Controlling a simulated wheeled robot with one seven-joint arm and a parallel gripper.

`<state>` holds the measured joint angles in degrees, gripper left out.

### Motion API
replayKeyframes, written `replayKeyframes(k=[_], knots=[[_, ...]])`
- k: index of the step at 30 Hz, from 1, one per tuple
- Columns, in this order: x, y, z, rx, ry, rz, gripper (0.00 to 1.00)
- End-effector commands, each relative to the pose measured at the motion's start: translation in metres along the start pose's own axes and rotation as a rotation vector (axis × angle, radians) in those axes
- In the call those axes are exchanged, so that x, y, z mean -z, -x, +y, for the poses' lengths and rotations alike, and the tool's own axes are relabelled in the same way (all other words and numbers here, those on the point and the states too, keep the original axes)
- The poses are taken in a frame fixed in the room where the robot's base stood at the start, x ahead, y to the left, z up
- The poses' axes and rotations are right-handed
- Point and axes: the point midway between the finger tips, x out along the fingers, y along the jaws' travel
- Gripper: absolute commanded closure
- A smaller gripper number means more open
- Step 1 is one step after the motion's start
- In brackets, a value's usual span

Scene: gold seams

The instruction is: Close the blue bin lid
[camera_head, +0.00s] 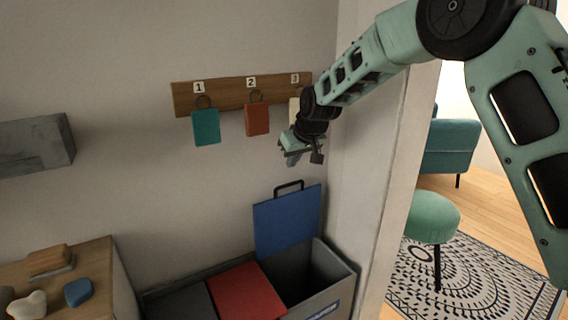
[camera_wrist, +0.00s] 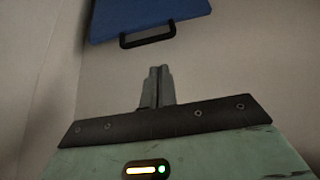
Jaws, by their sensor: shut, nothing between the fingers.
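The blue lid (camera_head: 287,222) stands raised against the wall at the right end of the bin (camera_head: 340,278), and its compartment below is open. A dark handle (camera_head: 289,186) is on the lid's upper edge. My gripper (camera_head: 293,160) is above the lid, in front of the wall and apart from it. In the wrist view my gripper (camera_wrist: 160,72) has its fingers together with nothing between them. The blue lid (camera_wrist: 150,14) and its handle (camera_wrist: 148,37) show at the top of that view, beyond the fingertips.
The red lid (camera_head: 246,292) lies flat beside the open compartment, with a dark grey lid (camera_head: 183,303) to its left. A wooden rack (camera_head: 230,95) with hanging tags is on the wall near my gripper. A wooden cabinet (camera_head: 95,280) stands left. A wall edge (camera_head: 395,190) is right.

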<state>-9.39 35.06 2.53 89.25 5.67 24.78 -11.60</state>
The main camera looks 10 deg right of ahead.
Motion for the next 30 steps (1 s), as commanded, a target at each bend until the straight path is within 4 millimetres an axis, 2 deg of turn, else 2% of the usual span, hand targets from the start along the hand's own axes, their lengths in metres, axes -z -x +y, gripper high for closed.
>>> replayKeyframes(k=[5, 18, 24, 30], knots=[[0.003, -0.014, 0.004, -0.005, -0.002, 0.003, 1.00], [0.003, -0.086, 0.004, -0.004, -0.002, 0.003, 1.00], [0.003, -0.099, 0.004, -0.004, -0.001, 0.004, 1.00], [0.003, -0.101, 0.004, -0.004, -0.001, 0.004, 1.00]])
